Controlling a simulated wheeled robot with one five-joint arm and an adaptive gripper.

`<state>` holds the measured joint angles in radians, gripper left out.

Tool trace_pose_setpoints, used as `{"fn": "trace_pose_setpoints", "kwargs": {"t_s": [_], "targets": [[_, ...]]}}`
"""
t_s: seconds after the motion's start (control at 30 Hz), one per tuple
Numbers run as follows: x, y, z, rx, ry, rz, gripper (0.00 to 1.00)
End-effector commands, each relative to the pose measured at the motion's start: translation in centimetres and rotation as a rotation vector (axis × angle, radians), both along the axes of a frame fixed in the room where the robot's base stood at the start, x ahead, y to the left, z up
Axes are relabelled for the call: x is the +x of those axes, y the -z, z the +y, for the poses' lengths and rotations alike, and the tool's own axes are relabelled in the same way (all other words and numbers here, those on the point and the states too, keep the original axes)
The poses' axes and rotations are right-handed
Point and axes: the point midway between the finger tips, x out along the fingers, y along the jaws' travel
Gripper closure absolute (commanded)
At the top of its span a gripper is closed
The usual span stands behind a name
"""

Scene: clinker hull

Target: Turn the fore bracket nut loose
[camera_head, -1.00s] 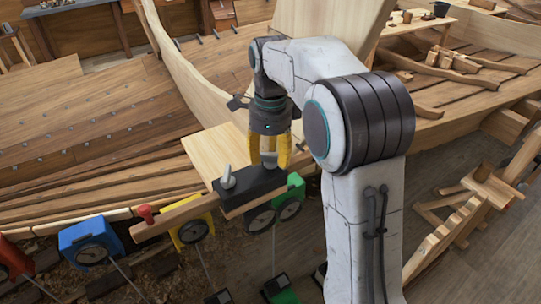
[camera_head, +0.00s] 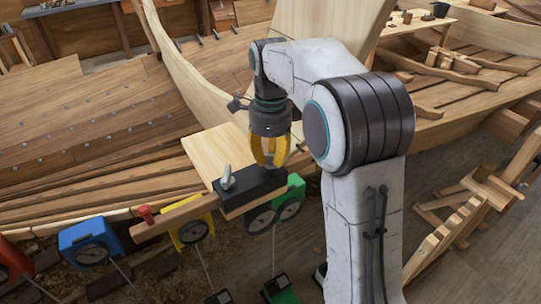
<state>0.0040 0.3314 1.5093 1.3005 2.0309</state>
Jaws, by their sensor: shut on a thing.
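A black bracket (camera_head: 247,192) sits at the end of a pale plank (camera_head: 213,152), on top of a wooden bar. One grey winged nut (camera_head: 228,179) stands free on the bracket's left part. My gripper (camera_head: 270,160) points down over the bracket's right part. Its yellow fingers are shut on a second nut there, which they mostly hide. I cannot read from this view which nut is named fore, or how far the held nut is turned.
A wooden bar (camera_head: 175,216) with a red knob (camera_head: 146,214) runs left from the bracket. The boat's planked hull (camera_head: 80,130) lies behind.

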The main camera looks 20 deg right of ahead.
Motion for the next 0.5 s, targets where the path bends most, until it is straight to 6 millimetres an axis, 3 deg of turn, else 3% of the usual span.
{"fn": "trace_pose_setpoints", "kwargs": {"t_s": [0.27, 0.5], "targets": [[-0.03, 0.01, -0.01, 0.0, -0.016, 0.001, 1.0], [-0.04, -0.03, -0.06, 0.0, -0.129, 0.002, 1.0]]}}
